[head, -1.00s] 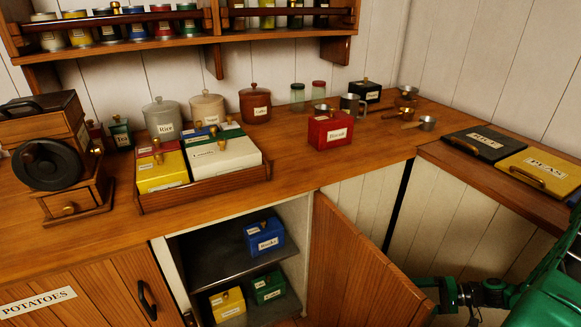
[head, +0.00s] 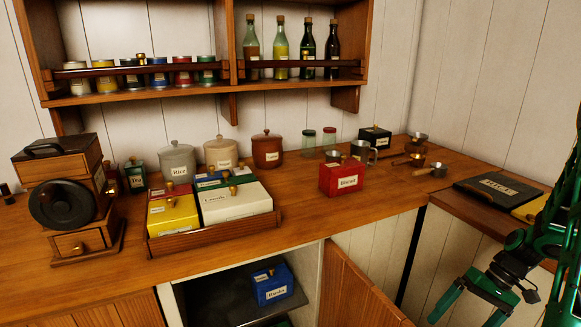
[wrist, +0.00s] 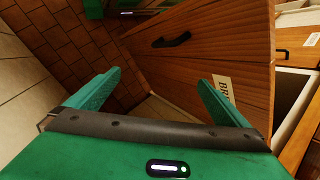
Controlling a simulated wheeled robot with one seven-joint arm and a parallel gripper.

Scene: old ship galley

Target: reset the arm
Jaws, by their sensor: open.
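My gripper (head: 470,305) is at the lower right of the head view, in front of the right-hand counter and to the right of the open cupboard door (head: 362,290). It is open and empty. My green arm rises along the right edge of the head view. In the wrist view my gripper (wrist: 150,92) shows two green fingers spread wide, with nothing between them. The wooden cupboard door (wrist: 200,60) with its black handle and a partly hidden label is beyond the fingers, and the tiled floor (wrist: 60,35) lies below.
The open cupboard holds a blue box (head: 272,284). On the counter are a red box (head: 341,179), a wooden tray (head: 215,236) of boxes, a coffee grinder (head: 62,200), several canisters and small pans. A dark lid board (head: 497,190) lies on the right counter. Bottles (head: 307,48) stand on the shelf.

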